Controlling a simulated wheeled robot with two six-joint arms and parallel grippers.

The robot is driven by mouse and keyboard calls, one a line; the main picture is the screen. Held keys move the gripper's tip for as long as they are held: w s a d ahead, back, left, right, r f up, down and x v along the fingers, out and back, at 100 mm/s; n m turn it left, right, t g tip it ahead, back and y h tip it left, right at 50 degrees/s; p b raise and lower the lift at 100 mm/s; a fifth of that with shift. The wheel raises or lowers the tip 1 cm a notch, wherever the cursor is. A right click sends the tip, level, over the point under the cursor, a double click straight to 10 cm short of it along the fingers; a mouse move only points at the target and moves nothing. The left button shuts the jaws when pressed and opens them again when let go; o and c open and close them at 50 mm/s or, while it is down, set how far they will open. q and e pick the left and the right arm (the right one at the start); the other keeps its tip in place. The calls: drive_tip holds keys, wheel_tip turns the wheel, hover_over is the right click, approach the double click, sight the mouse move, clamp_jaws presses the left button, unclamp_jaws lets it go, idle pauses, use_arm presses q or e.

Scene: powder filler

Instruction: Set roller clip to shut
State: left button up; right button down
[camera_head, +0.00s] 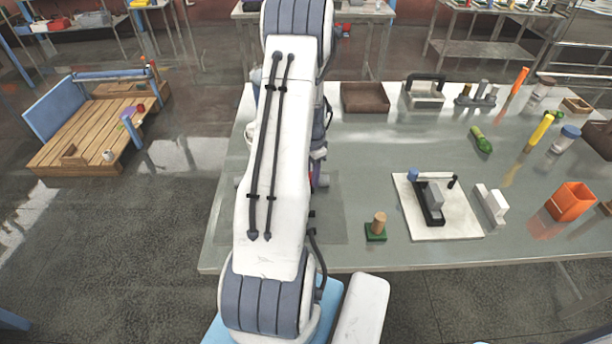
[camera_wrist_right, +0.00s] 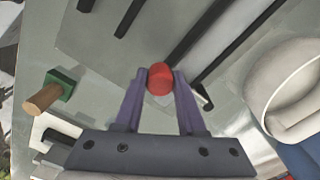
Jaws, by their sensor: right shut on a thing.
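In the right wrist view, my right gripper (camera_wrist_right: 161,75) has its purple fingers closed on the sides of a round red knob (camera_wrist_right: 160,80). I cannot tell whether the red knob belongs to the roller clip; what lies beneath it is hidden. In the head view, a white arm link of mine covers the middle of the table, and the right gripper is mostly hidden behind it. A roller clip cannot be clearly made out in either view. My left gripper does not show.
On the grey table (camera_head: 350,258), a green block with a wooden peg (camera_head: 377,226) stands right of my arm. A white board (camera_head: 458,222) bearing a black fixture is farther right. An orange bin (camera_head: 571,200) and several bottles and tools are at the right and back.

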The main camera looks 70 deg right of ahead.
drive_tip(key=shift+d+r, duration=0.1)
drive_tip(key=shift+d, duration=0.05)
drive_tip(key=c, duration=0.5)
unclamp_jaws()
wheel_tip(320, 180, up, 9)
drive_tip(key=b, duration=0.2)
drive_tip(key=shift+b, duration=0.35)
drive_tip(key=shift+r, duration=0.7)
